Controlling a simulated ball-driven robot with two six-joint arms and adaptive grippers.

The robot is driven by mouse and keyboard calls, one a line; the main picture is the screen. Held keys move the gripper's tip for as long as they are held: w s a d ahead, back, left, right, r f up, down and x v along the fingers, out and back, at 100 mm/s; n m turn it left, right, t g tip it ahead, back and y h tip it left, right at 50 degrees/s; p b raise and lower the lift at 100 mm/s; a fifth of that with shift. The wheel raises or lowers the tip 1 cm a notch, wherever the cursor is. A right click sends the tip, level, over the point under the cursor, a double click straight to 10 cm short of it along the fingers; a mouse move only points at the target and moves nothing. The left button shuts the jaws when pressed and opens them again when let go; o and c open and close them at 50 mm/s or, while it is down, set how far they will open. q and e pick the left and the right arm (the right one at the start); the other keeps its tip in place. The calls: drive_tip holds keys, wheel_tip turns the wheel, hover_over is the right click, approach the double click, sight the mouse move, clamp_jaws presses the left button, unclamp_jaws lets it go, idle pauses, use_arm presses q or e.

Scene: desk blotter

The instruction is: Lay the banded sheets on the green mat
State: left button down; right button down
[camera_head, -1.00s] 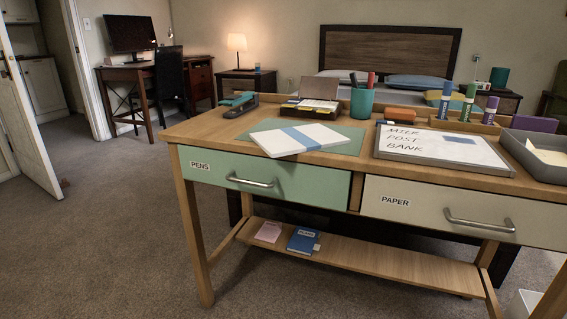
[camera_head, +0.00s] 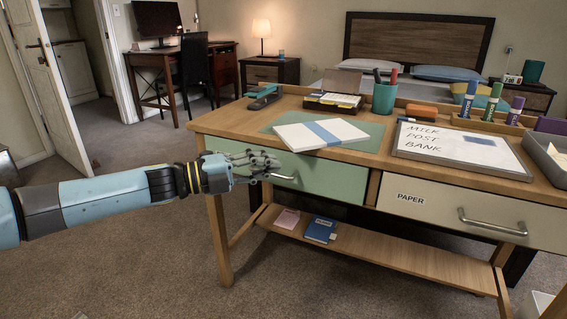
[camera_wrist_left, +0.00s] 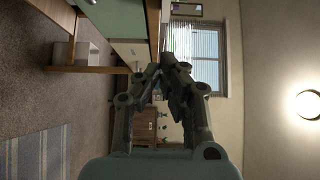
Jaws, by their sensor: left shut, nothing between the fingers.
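A stack of white sheets with a blue band (camera_head: 322,132) lies on the desk in the head view. It rests on the green mat (camera_head: 374,139), and its front corner reaches toward the desk's front edge. My left gripper (camera_head: 276,164) is shut and empty, in front of the green drawer near its handle, below and left of the sheets. I cannot tell whether it touches the handle. In the left wrist view its fingers (camera_wrist_left: 160,72) converge with nothing between them. My right gripper is not in view.
A whiteboard with writing (camera_head: 462,148) lies right of the mat. A teal pen cup (camera_head: 384,98), an open card box (camera_head: 334,101) and a stapler (camera_head: 264,98) stand behind. A grey tray (camera_head: 548,158) is at the right. The desk's left front corner is clear.

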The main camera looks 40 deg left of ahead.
use_arm(q)
drive_tip(key=shift+w+b, duration=0.7)
drive_tip(key=shift+w, duration=1.95)
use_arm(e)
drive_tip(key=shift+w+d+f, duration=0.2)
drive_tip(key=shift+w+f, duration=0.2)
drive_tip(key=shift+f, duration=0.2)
